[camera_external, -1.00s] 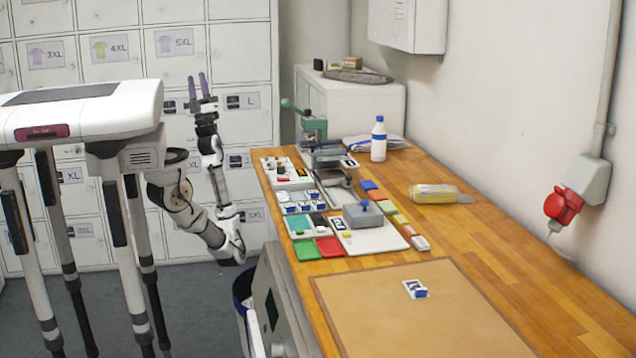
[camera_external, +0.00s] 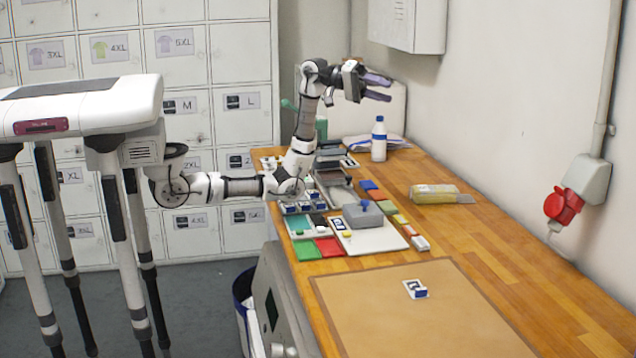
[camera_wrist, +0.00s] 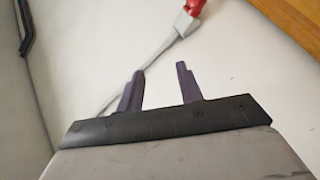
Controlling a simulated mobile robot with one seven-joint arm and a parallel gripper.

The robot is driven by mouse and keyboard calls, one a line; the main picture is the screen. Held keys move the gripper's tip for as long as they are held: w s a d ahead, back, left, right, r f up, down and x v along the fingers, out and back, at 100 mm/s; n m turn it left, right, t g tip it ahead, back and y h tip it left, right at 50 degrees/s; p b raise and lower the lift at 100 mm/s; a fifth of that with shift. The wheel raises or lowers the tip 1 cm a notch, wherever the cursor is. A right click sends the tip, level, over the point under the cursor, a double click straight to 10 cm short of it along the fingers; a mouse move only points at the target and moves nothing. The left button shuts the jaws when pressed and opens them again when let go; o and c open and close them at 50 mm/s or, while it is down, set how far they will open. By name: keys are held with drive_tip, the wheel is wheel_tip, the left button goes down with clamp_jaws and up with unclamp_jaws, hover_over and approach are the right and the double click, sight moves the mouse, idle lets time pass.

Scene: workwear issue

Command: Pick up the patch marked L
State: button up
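A small blue-and-white patch (camera_external: 415,288) lies on the brown mat (camera_external: 400,325) at the front of the bench; I cannot read its letter. Several more blue-and-white patches (camera_external: 300,206) sit in a tray on the left of the bench, their marks too small to read. My gripper (camera_external: 388,88) is raised high above the back of the bench, pointing right towards the wall. In the wrist view its two purple fingers (camera_wrist: 160,68) stand apart with nothing between them. No patch shows in the wrist view.
A hand press (camera_external: 322,150), a white bottle (camera_external: 378,140) and a grey block on a white plate (camera_external: 385,238) stand on the bench. Green and red trays (camera_external: 328,247) lie at its left edge. A yellow packet (camera_external: 435,194) lies right. The bench's right front is clear.

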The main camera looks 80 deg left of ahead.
drive_tip(key=s+d+f+m+g+y+b, duration=0.2)
drive_tip(key=d+f+g+y, duration=0.15)
drive_tip(key=d+f, duration=0.9)
drive_tip(key=s+d+f+m+g+y+b, duration=0.1)
drive_tip(key=d+f+m+g+y+b, duration=0.2)
drive_tip(key=d+f, duration=0.9)
drive_tip(key=n+y+p, duration=0.1)
drive_tip(key=y, duration=0.4)
hover_over(421, 289)
drive_tip(key=s, duration=0.3)
wheel_tip(421, 289, down, 10)
drive_tip(key=shift+f, duration=0.25)
drive_tip(key=shift+g, duration=0.25)
drive_tip(key=p+x, duration=0.1)
drive_tip(key=x, duration=0.1)
drive_tip(key=p+x, duration=0.1)
drive_tip(key=x, duration=0.1)
drive_tip(key=shift+w+a, duration=0.1)
drive_tip(key=shift+w, duration=0.2)
drive_tip(key=shift+w+f, duration=0.2)
drive_tip(key=shift+f, duration=0.25)
clamp_jaws()
